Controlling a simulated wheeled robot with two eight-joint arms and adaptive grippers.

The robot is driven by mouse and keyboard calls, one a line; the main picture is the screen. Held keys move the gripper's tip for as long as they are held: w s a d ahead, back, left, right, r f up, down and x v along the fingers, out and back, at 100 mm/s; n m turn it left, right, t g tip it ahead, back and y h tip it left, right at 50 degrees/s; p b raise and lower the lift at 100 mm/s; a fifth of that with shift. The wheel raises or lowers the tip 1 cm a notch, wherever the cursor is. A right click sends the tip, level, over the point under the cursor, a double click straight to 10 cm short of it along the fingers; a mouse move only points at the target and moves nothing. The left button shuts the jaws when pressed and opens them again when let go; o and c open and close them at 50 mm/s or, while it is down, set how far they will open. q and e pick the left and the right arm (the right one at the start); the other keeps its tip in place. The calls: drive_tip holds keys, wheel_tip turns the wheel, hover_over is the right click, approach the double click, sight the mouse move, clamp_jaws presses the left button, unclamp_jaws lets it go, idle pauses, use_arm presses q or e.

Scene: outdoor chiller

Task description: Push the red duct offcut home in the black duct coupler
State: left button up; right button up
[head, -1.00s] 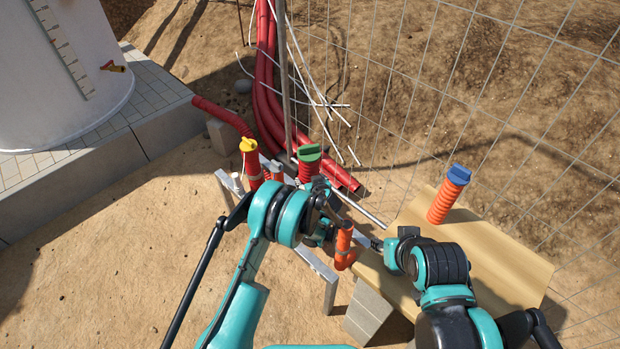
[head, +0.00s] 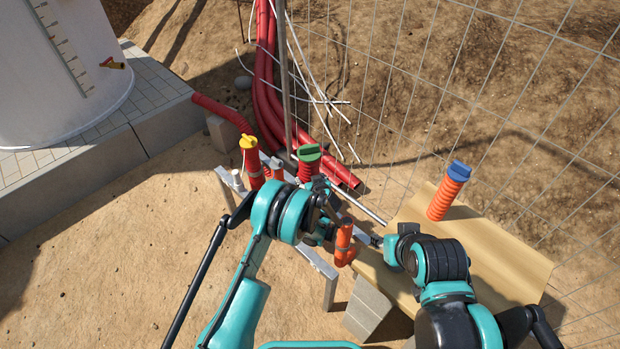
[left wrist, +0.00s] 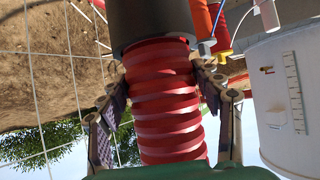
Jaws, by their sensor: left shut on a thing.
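The red duct offcut (left wrist: 165,95) is a ribbed red tube in the left wrist view. One end meets the mouth of the black duct coupler (left wrist: 150,22); how deep it sits inside cannot be seen. A green cap (head: 308,153) tops the red duct (head: 307,172) in the head view. My left gripper (left wrist: 165,88) has a finger on each side of the ribs and is shut on the offcut. In the head view my left arm hides the coupler. My right gripper (head: 376,242) is beside an orange duct piece (head: 343,246); its fingers are too small to read.
A yellow-capped red duct (head: 251,162) stands left along the grey rail (head: 312,258). A blue-capped orange duct (head: 449,190) stands on the wooden board (head: 500,262). Long red pipes (head: 268,90) and a wire fence (head: 400,110) lie behind. Open sand is at the left.

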use_arm(q)
drive_tip(key=shift+f, duration=0.55)
drive_tip(key=o, duration=1.8)
drive_tip(key=shift+c, duration=0.2)
drive_tip(key=shift+o, duration=1.3)
drive_tip(key=shift+s, duration=0.1)
drive_tip(key=v, duration=0.6)
drive_tip(key=shift+s+r+p, duration=0.3)
drive_tip(key=shift+p, duration=0.05)
drive_tip(key=shift+d, duration=0.15)
